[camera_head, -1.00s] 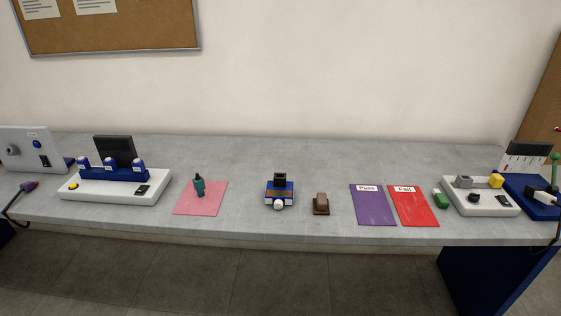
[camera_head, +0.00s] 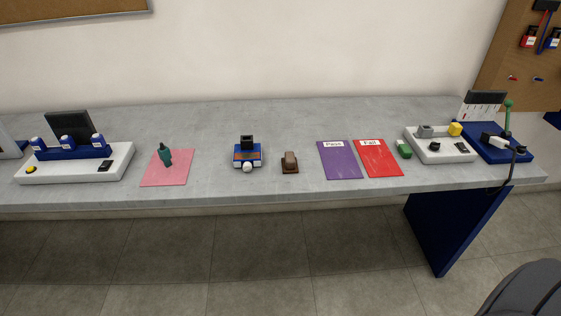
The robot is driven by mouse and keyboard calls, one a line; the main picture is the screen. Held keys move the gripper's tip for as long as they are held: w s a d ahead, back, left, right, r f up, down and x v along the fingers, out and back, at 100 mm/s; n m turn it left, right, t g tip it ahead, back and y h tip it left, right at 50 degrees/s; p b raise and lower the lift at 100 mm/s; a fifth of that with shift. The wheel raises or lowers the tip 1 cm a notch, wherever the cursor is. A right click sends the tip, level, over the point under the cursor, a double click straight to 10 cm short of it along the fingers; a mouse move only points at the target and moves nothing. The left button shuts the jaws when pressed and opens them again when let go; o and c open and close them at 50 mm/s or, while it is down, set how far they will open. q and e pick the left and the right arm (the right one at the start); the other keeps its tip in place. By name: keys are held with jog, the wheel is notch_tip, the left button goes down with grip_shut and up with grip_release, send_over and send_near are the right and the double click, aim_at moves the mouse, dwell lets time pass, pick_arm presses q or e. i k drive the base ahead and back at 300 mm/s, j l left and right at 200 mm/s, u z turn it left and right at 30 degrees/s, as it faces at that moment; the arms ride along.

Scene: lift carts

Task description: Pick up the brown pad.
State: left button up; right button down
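The brown pad (camera_head: 290,162) is a small brown block with a rounded upper part on a darker flat base. It sits on the grey table (camera_head: 300,120) near the front edge, right of the middle of the view. It stands between a small blue device (camera_head: 247,155) on its left and the purple sheet marked Pass on its right, apart from both. Neither of my grippers is in view.
A purple Pass sheet (camera_head: 339,160) and a red Fail sheet (camera_head: 377,158) lie right of the pad. A pink sheet (camera_head: 167,168) with a teal object (camera_head: 165,155) lies left. White fixtures stand at the left (camera_head: 75,168) and right (camera_head: 440,150). Floor in front is mostly clear.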

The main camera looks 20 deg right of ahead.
aim_at(289, 164)
jog(key=k+l+u, duration=0.25)
jog(key=l, duration=0.25)
jog(key=k+l+u, duration=0.15)
jog(key=l+u, duration=0.15)
jog(key=l, duration=0.2)
jog(key=k+l+u, duration=0.25)
jog(key=l, duration=0.15)
jog(key=k+l+u, duration=0.25)
jog(key=k+l, duration=0.05)
jog(key=l, duration=0.1)
